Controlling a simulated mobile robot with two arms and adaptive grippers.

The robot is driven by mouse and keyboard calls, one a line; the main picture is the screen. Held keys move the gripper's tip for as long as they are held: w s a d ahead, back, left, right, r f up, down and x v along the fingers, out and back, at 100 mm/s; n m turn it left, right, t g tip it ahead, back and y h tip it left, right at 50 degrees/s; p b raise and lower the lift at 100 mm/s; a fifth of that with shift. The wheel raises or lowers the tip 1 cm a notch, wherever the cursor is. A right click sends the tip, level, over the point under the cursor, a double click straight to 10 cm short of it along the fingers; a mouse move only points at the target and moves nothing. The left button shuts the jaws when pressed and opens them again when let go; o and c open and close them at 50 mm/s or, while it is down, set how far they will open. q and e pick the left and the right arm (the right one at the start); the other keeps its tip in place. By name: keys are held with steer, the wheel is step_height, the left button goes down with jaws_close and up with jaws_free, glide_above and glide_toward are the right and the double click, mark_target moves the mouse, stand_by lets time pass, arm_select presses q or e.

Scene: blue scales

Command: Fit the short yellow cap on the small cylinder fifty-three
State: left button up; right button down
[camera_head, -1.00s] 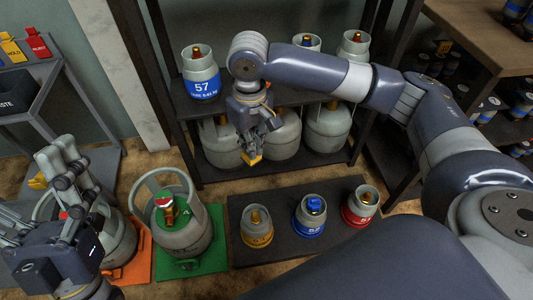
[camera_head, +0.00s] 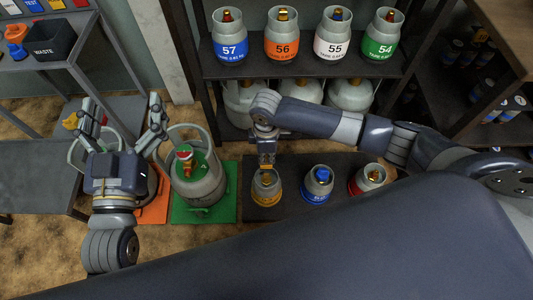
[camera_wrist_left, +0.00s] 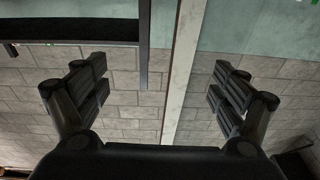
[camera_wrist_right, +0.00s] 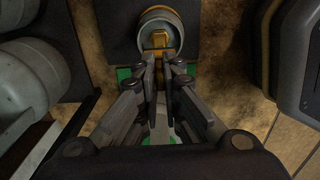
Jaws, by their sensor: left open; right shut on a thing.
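My right gripper (camera_head: 266,160) is shut on the short yellow cap (camera_wrist_right: 159,40). It holds the cap over the small cylinder with a yellow band (camera_head: 266,190), the leftmost of three on the dark mat. This cylinder also shows in the right wrist view (camera_wrist_right: 175,20), beyond the fingertips. Its number is not readable. The cap overlaps the cylinder's top in view; I cannot tell whether they touch. My left gripper (camera_head: 124,112) is open and empty, off to the left. Its spread fingers also show in the left wrist view (camera_wrist_left: 160,88).
Blue-banded (camera_head: 317,184) and red-banded (camera_head: 368,180) cylinders stand to the right on the mat (camera_head: 290,160). A large cylinder (camera_head: 200,182) stands on a green mat (camera_head: 228,205) to the left. The shelf behind holds several numbered cylinders, with 56 (camera_head: 282,40) above larger grey ones.

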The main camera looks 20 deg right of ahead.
arm_select(q)
steer(key=shift+f, duration=0.15)
arm_select(e)
steer(key=shift+r+p, duration=0.1)
steer(key=shift+p, duration=0.25)
arm_select(q)
step_height(320, 180, down, 5)
steer(key=g+y, duration=0.1)
steer(key=g, duration=0.2)
arm_select(e)
steer(key=shift+f, duration=0.25)
step_height(320, 180, down, 6)
steer(key=shift+r+b, duration=0.1)
steer(key=shift+b, duration=0.85)
arm_select(q)
steer(key=s+r+t+h, duration=0.2)
steer(key=r+t, duration=0.6)
steer(key=r, duration=0.5)
steer(key=shift+s+r+h+b, duration=0.25)
steer(key=shift+s+h+b, duration=0.15)
steer(key=shift+s, duration=0.4)
arm_select(e)
steer(key=shift+f, duration=1.05)
arm_select(q)
steer(key=shift+d, duration=0.1)
steer(key=shift+w+f, duration=0.15)
